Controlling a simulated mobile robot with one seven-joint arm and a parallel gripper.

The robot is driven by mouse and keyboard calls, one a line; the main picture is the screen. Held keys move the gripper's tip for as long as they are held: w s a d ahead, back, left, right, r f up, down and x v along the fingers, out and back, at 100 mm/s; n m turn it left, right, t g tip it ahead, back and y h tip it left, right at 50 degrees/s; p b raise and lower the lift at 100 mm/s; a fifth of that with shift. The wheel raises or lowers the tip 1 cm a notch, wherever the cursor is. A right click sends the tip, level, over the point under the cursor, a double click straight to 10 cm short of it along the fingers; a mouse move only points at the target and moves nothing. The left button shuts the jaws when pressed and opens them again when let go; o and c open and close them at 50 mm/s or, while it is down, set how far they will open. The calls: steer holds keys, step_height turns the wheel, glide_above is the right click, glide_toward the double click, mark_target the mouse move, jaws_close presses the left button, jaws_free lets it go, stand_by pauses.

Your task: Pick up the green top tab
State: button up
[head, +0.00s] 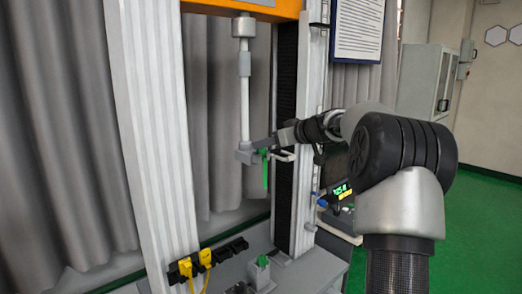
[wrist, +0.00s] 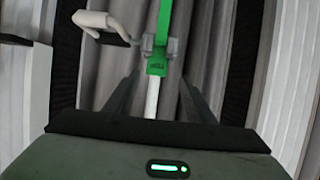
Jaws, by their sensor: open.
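The green top tab (head: 265,170) hangs as a narrow upright strip below the grey clamp (head: 245,153) at the lower end of the tower's white rod (head: 245,105). In the wrist view the green tab (wrist: 157,66) carries small dark lettering and shows just past my fingertips, in line with the gap between them. My gripper (head: 261,144) is close to the clamp and the tab's upper part in the head view. In the wrist view my gripper (wrist: 158,83) is open, with no object held. I cannot tell whether either finger touches the tab.
A second green piece (head: 262,262) sits on the machine's base below. A pale lever (wrist: 100,22) juts out beside the clamp. Tall pale columns (head: 150,130) flank the tower.

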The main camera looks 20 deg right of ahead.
mark_target(261, 151)
steer(key=x, duration=0.1)
steer(key=p+x, duration=0.2)
steer(key=x, duration=0.1)
steer(key=shift+w+d+r, duration=0.1)
steer(key=shift+w+d, duration=0.05)
steer(key=shift+d, duration=0.2)
steer(key=shift+w+a+f, duration=0.2)
steer(key=shift+w+f, duration=0.1)
steer(key=shift+w, duration=0.15)
steer(key=c, duration=1.1)
